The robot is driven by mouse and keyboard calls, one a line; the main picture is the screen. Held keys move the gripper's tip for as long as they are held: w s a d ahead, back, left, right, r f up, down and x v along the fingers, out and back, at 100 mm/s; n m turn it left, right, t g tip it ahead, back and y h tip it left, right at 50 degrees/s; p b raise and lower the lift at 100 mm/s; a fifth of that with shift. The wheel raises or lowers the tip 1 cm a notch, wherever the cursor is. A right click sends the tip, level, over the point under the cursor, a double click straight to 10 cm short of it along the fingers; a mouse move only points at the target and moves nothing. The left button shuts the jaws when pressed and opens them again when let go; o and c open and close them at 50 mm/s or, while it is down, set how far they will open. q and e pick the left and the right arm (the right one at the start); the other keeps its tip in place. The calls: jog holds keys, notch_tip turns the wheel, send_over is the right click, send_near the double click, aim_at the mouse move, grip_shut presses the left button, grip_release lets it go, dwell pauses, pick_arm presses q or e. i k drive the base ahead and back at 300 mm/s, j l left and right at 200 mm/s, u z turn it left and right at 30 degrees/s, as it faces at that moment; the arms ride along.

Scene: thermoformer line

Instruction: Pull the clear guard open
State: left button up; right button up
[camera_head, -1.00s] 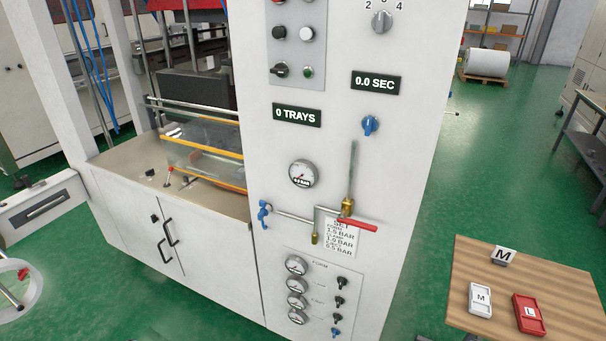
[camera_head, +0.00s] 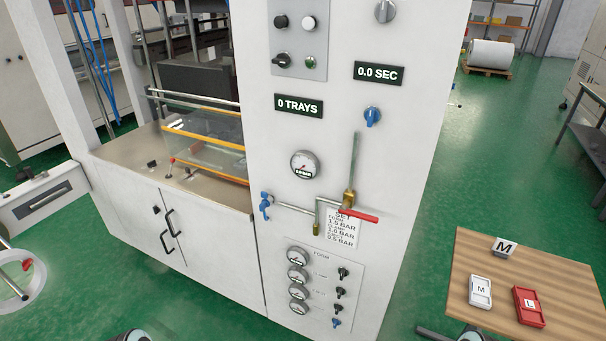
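The clear guard (camera_head: 212,130) is a see-through box-like panel with orange edge strips, low in the machine's opening left of the white control column. A pale horizontal bar (camera_head: 190,97) runs along above its top strip. The column hides the guard's right end. I cannot tell how far the guard stands open. Neither of my grippers can be made out. Dark rounded parts that look like mine just enter at the bottom edge, well below and apart from the guard.
The control column (camera_head: 345,140) carries gauges, blue knobs and a red-handled valve (camera_head: 358,216) with pipes sticking out. A wooden table (camera_head: 500,255) with M and L blocks stands at lower right. A white cabinet (camera_head: 170,215) lies below the guard. Green floor is open to the right.

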aim_at(184, 133)
jog(key=i+j, duration=0.15)
jog(key=j, duration=0.25)
jog(key=i+j+z, duration=0.1)
jog(key=j, duration=0.3)
jog(key=i+j, duration=0.2)
jog(key=j, duration=0.25)
jog(key=i+j+z, duration=0.1)
jog(key=j, duration=0.3)
jog(key=i+j, duration=0.2)
jog(key=j, duration=0.25)
jog(key=i+j+z, duration=0.1)
jog(key=j, duration=0.3)
